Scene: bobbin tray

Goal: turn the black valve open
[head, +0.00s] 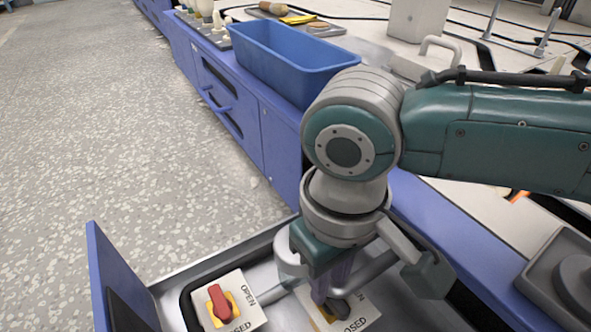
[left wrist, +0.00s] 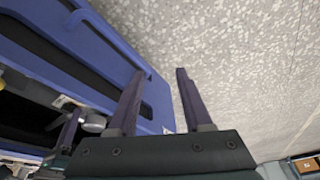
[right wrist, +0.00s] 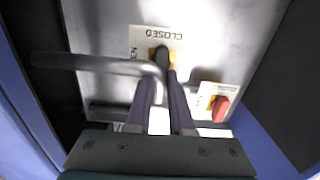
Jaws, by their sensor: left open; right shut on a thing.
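The black valve (right wrist: 162,55) sits on a yellow plate on a white label card (head: 362,314) inside an open drawer. Its "CLOSED" lettering shows, and its other word is partly hidden. My right gripper (head: 326,304) points down over the valve and is shut on its handle, which shows between the fingertips (right wrist: 163,80) in the right wrist view. The handle's exact angle is hard to tell. A red valve (head: 220,302) with its own OPEN and CLOSED card stands to the left, clear of the gripper. My left gripper (left wrist: 160,72) is open and empty over the floor, outside the head view.
A grey pipe (right wrist: 95,63) runs close beside my right fingers. The drawer's blue front (head: 112,270) stands up at the left. A blue bin (head: 290,60) is on the worktop. The speckled floor (head: 90,120) at the left is clear.

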